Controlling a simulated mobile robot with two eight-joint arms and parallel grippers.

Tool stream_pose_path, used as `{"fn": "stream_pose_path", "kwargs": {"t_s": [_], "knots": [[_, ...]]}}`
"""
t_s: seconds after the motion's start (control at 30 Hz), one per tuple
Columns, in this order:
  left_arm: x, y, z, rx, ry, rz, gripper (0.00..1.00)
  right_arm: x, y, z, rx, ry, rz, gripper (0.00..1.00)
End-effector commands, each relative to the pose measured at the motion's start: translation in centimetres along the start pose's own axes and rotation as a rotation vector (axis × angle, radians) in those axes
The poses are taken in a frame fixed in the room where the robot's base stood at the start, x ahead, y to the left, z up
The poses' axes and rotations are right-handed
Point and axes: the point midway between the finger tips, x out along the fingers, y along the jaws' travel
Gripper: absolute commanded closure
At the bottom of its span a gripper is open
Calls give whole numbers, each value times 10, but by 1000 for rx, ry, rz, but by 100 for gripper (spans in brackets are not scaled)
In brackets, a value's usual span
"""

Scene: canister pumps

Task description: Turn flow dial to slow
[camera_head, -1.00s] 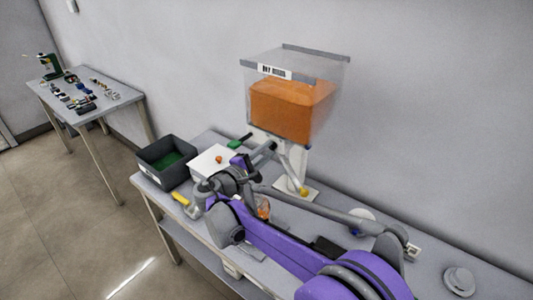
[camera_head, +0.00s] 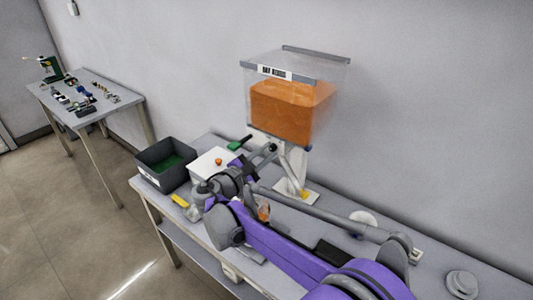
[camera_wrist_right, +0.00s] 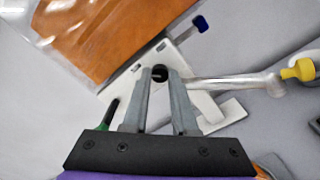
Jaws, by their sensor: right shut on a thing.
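A clear canister of orange contents (camera_head: 290,108) is mounted on the wall above the bench; it also shows in the wrist view (camera_wrist_right: 115,35). Below it is a white pump plate (camera_wrist_right: 200,75) with a round black dial (camera_wrist_right: 159,73). My right gripper (camera_wrist_right: 160,77) has its two fingers closed on either side of this dial. In the head view my right gripper (camera_head: 268,151) reaches the pump under the canister, and the dial is mostly hidden. No slow mark is readable. My left gripper is not in view.
A clear spout tube (camera_wrist_right: 235,83) with a yellow tip (camera_wrist_right: 298,70) sits close to my right fingers. A blue knob (camera_wrist_right: 201,23) and a green-ended lever (camera_head: 240,143) flank the pump. A dark bin (camera_head: 165,163) and white box (camera_head: 211,164) stand left on the bench.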

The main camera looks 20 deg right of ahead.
Motion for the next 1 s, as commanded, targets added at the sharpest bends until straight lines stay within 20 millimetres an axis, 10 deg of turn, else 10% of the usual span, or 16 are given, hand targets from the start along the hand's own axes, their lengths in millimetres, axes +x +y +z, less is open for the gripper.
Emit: {"fn": "stream_pose_path", "kwargs": {"t_s": [0.17,0.2,0.37,0.73,1.0], "knots": [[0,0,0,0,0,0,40,0,0,0,0,0,0,100],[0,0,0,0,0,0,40,0,0,0,0,0,0,72],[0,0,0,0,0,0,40,0,0,0,0,0,0,44],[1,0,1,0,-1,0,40,-6,0,-1,1,2,1,44],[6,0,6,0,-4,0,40,-54,0,-2,1,4,3,44]]}}
